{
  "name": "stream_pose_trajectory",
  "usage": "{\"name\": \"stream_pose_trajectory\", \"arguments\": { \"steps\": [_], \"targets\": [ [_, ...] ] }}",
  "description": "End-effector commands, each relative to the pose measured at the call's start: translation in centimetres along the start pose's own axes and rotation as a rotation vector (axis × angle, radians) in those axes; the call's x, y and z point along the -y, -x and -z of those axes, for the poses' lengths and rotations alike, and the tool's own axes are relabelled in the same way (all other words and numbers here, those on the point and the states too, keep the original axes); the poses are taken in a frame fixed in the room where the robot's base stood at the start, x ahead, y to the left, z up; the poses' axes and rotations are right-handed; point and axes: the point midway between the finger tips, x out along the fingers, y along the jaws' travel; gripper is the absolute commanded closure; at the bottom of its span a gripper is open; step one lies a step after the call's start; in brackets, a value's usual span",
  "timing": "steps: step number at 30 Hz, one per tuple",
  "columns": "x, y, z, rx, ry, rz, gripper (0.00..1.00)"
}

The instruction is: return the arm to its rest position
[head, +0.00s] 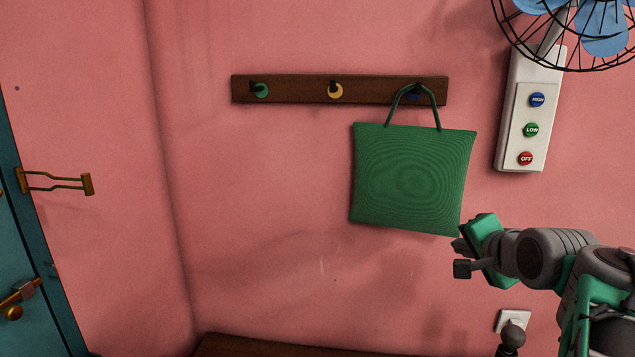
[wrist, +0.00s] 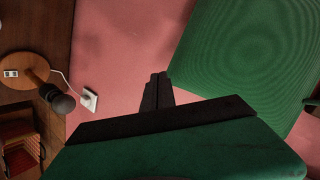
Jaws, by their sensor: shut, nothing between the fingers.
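My gripper (head: 460,257) is at the right of the head view, with my arm reaching in from the right edge. It is near the lower right corner of a green bag (head: 412,178). In the wrist view my gripper's fingers (wrist: 157,90) are together with nothing between them. The bag also fills the upper right of the wrist view (wrist: 255,55). It hangs by its handles on the right hook of a dark wooden rack (head: 300,90). Whether the gripper touches the bag is unclear.
A white control panel (head: 520,125) with three buttons and a caged fan (head: 590,25) are above my arm. A wall socket (head: 512,320) is below it. A teal door (head: 30,260) is at the left. A lamp (wrist: 30,75) stands on a wooden surface in the wrist view.

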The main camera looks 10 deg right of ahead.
Motion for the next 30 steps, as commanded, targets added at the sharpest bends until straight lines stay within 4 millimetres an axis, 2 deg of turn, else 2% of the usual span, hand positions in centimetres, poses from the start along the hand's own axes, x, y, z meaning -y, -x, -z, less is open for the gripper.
{"name": "stream_pose_trajectory", "arguments": {
  "steps": [1, 3, 5, 6, 9, 12, 15, 16, 17, 18, 21, 30],
  "targets": [
    [-1.3, -1.4, -4.2, 0.079, 0.094, -0.052, 1.00],
    [-4.0, -2.6, -9.7, 0.189, 0.246, -0.134, 1.00],
    [-6.5, -3.0, -14.4, 0.292, 0.383, -0.196, 1.00],
    [-8.3, -2.9, -17.3, 0.363, 0.475, -0.233, 1.00],
    [-12.7, -1.6, -23.5, 0.537, 0.696, -0.308, 1.00],
    [-17.1, 0.6, -28.3, 0.705, 0.905, -0.363, 1.00],
    [-21.1, 3.1, -31.6, 0.859, 1.090, -0.400, 1.00],
    [-22.2, 3.8, -32.2, 0.899, 1.136, -0.409, 1.00],
    [-21.2, 3.9, -31.6, 0.872, 1.150, -0.394, 1.00],
    [-19.4, 3.7, -30.6, 0.815, 1.147, -0.368, 1.00],
    [-17.4, 3.7, -29.6, 0.749, 1.150, -0.335, 1.00],
    [-16.8, 3.7, -29.3, 0.731, 1.148, -0.326, 1.00]
  ]
}}
